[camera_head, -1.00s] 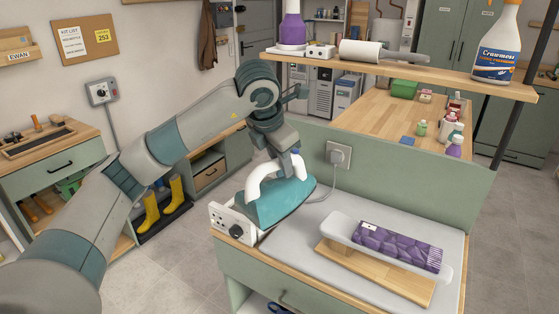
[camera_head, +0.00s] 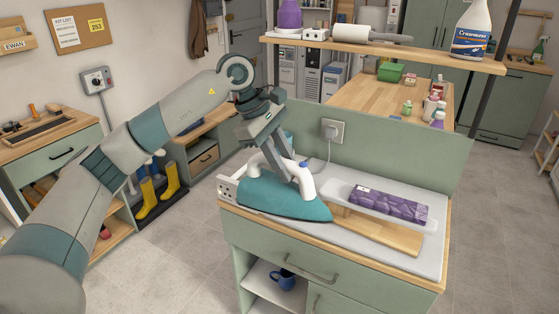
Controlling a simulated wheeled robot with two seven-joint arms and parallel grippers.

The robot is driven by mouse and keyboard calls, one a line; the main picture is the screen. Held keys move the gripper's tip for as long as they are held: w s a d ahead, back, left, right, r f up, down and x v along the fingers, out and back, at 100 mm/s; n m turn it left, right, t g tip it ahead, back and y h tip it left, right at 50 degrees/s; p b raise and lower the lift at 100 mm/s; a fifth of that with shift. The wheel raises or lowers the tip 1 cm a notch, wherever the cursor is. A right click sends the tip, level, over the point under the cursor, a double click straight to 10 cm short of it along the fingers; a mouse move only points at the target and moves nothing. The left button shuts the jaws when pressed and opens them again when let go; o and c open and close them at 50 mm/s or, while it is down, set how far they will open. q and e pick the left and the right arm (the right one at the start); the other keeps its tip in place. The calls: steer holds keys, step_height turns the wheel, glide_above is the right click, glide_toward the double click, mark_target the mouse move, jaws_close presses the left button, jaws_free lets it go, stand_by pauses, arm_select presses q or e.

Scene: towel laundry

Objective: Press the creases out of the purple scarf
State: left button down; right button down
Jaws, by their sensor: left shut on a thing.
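The purple scarf (camera_head: 390,205) lies folded on a small pale pressing board (camera_head: 345,197) with a wooden base (camera_head: 380,234), on the right of the worktop. Its surface looks creased. A teal iron with a white handle (camera_head: 285,199) is at the left of the worktop, its tip pointing right towards the board. My left gripper (camera_head: 286,163) is shut on the iron's handle from above. The iron is left of the scarf and apart from it. I cannot tell whether its sole touches the surface below. My right gripper is out of view.
A grey mat (camera_head: 427,258) covers the worktop. A shelf (camera_head: 400,54) with bottles runs above.

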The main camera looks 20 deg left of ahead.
mark_target(300, 171)
arm_select(q)
steer(key=m, duration=0.1)
steer(key=d+m+g, duration=0.1)
steer(key=m, duration=0.1)
steer(key=m+g, duration=0.1)
steer(key=shift+s+d+m, duration=0.25)
steer(key=shift+d+m, duration=0.15)
steer(key=m, duration=0.2)
steer(key=d+m+g, duration=0.1)
steer(key=shift+s+r+m+g, duration=0.2)
steer(key=shift+m+g, duration=0.1)
steer(key=shift+m, duration=0.1)
steer(key=m, duration=0.1)
steer(key=m+g, duration=0.1)
steer(key=d+m, duration=0.1)
steer(key=shift+s+d+r+m+y, duration=0.1)
steer(key=shift+s+r+m+y, duration=0.15)
steer(key=shift+m+y, duration=0.15)
steer(key=m, duration=0.2)
steer(key=d+r+m+g+y, duration=0.1)
steer(key=shift+s+m+g, duration=0.15)
steer(key=shift+m+g, duration=0.15)
steer(key=shift+m, duration=0.1)
steer(key=shift+a, duration=0.1)
